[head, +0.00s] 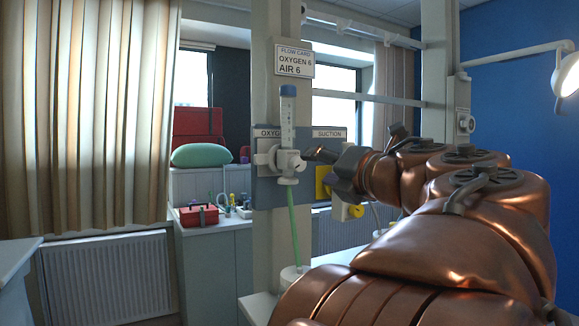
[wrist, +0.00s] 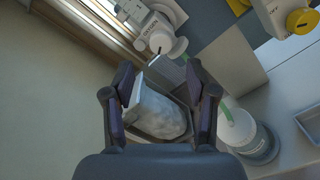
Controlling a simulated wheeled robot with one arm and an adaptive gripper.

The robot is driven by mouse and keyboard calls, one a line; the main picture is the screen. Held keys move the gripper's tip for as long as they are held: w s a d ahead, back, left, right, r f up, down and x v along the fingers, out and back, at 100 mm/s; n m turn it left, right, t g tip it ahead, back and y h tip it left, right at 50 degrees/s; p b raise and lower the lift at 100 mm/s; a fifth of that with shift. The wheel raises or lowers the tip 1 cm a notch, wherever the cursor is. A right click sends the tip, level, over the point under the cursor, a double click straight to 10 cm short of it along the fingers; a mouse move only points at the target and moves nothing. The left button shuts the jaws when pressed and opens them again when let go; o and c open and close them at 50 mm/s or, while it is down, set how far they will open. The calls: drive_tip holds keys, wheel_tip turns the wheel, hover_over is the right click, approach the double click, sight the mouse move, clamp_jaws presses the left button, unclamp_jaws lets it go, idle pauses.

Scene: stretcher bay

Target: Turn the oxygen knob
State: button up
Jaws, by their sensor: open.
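The white oxygen flowmeter (head: 287,161) is mounted at the post, on the panel marked "OXYGEN", with an upright tube (head: 287,108) above and a green hose below. Its rounded white body also shows in the wrist view (wrist: 161,42), beyond my fingertips. I cannot clearly tell the knob from the body. My gripper (head: 322,157) is just right of the flowmeter in the head view; contact is unclear. In the wrist view its fingers (wrist: 158,80) are spread apart.
A card (head: 294,61) reads "OXYGEN 6, AIR 6". A "SUCTION" panel (head: 328,133) with a yellow knob (head: 355,211) sits right of the flowmeter, near my wrist. A jar (wrist: 252,138) stands below. A red box (head: 199,215) and green cushion (head: 201,155) are behind, left.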

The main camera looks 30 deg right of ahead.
drive_tip(key=shift+s+a, duration=0.15)
drive_tip(key=shift+s, duration=2)
